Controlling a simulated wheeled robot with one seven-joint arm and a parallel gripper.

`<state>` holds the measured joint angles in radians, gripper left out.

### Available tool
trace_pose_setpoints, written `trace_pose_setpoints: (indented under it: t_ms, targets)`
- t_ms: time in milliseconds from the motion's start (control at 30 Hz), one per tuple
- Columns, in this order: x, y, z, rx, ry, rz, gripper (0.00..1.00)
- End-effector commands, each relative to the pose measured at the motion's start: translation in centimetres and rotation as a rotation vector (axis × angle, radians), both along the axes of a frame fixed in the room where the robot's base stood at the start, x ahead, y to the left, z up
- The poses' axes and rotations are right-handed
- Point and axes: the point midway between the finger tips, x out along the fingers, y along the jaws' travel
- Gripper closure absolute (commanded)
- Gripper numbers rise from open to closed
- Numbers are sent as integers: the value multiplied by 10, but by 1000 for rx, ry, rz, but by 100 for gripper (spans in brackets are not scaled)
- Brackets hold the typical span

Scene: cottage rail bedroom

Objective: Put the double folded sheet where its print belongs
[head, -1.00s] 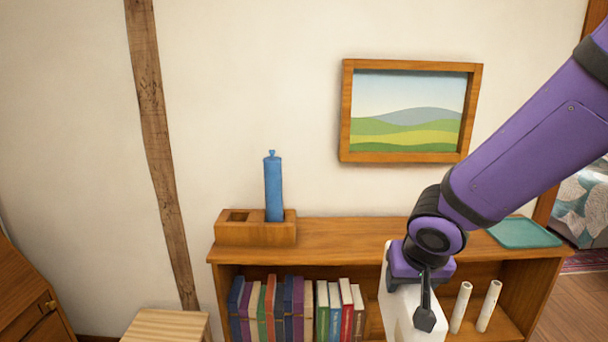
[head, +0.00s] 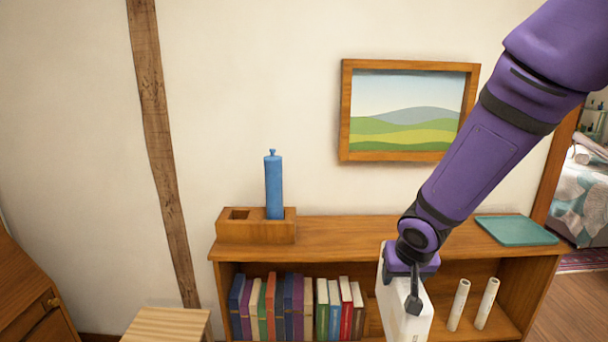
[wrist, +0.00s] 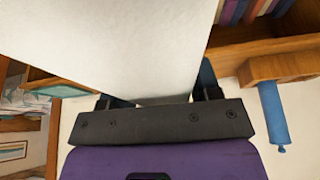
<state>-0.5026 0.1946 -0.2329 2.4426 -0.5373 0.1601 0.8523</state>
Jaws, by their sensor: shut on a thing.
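My gripper (head: 410,285) is shut on a white folded sheet (head: 395,315), which hangs down from it in front of the bookcase. In the wrist view the sheet (wrist: 120,45) fills the upper middle, pale and plain, between the two dark fingers (wrist: 165,95). Only part of the sheet shows in the head view; its lower end is cut off by the bottom edge. A small faint mark shows low on it, too small to read.
The wooden bookcase (head: 340,230) holds a row of books (head: 290,310) and two white rolls (head: 470,305). On top are a wooden block (head: 228,232) with a blue cylinder (head: 273,185) and a teal tray (head: 515,230). A framed landscape (head: 405,115) hangs above. A stool (head: 165,325) stands left.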

Motion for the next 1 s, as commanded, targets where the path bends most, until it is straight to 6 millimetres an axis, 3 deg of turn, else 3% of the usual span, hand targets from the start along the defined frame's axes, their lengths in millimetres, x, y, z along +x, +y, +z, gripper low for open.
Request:
trace_pose_setpoints:
  t_ms: [200,500,800,1000]
  targets:
    - [37,-20,-40,-2,4,9,100]
    - [77,-54,-103,-3,5,31,100]
    - [98,-88,-159,-1,2,47,100]
    - [102,-99,-177,0,1,53,100]
